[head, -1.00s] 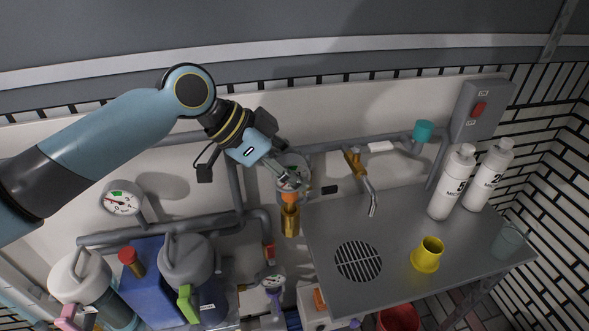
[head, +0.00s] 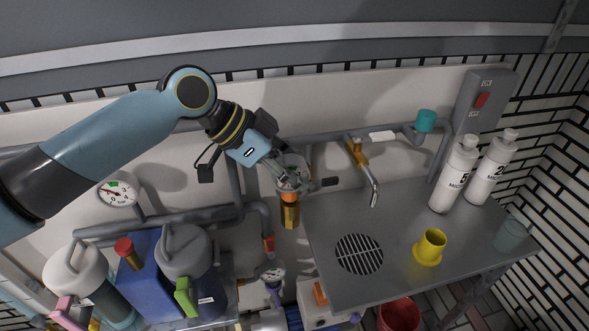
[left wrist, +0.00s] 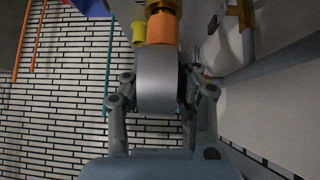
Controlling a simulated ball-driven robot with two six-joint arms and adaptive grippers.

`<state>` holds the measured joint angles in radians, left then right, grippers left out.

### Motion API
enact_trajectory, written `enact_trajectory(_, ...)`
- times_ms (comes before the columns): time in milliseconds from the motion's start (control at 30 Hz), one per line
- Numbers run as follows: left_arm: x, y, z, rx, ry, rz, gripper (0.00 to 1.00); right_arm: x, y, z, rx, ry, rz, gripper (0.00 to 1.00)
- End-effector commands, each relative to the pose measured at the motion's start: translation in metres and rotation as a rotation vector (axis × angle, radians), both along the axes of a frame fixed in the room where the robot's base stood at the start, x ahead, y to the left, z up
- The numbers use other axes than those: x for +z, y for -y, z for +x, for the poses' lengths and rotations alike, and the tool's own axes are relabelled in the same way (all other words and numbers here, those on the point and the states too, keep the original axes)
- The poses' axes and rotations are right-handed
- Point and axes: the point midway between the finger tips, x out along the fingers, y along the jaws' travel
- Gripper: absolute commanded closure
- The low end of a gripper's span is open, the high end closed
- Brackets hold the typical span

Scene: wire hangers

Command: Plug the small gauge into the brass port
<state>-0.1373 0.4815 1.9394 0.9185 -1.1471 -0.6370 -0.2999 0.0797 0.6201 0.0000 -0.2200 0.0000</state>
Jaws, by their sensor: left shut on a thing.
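My left gripper (head: 281,186) is shut on the small gauge (head: 292,172), whose round body is partly hidden behind the fingers. The gauge body shows as a grey cylinder (left wrist: 157,80) between both fingers in the left wrist view. Its orange collar (left wrist: 162,29) points away from my gripper. The brass port (head: 290,216) stands right below the orange collar in the head view. In the left wrist view the brass port (left wrist: 163,6) lines up with the collar and seems to touch it. How deep the stem sits is hidden. My right gripper is not in view.
A steel counter (head: 320,240) with a yellow cup (head: 430,247) and white bottles (head: 455,175) lies to the right. A larger gauge (head: 117,194) and grey pipes (head: 180,217) are at left, above canisters (head: 188,265).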

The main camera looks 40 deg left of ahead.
Motion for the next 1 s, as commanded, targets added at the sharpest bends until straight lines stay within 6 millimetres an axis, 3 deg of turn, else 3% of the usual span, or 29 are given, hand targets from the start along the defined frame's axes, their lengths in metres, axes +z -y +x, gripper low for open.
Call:
enact_trajectory(200, -0.006, 0.000, 0.000, 0.000, 0.000, 0.000, 1.00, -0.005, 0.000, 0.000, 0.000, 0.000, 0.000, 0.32)
enact_trajectory(233, -0.005, 0.000, 0.000, 0.000, 0.000, 0.000, 0.69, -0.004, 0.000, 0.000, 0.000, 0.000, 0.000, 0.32)
enact_trajectory(400, -0.005, 0.000, 0.000, 0.000, 0.000, 0.000, 0.47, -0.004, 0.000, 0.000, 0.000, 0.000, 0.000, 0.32)
enact_trajectory(767, -0.002, -0.003, -0.002, 0.000, 0.000, 0.002, 0.46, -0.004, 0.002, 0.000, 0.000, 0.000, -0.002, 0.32)
enact_trajectory(1000, 0.023, -0.021, -0.020, -0.002, -0.001, 0.010, 0.46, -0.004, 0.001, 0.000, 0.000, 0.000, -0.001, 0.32)
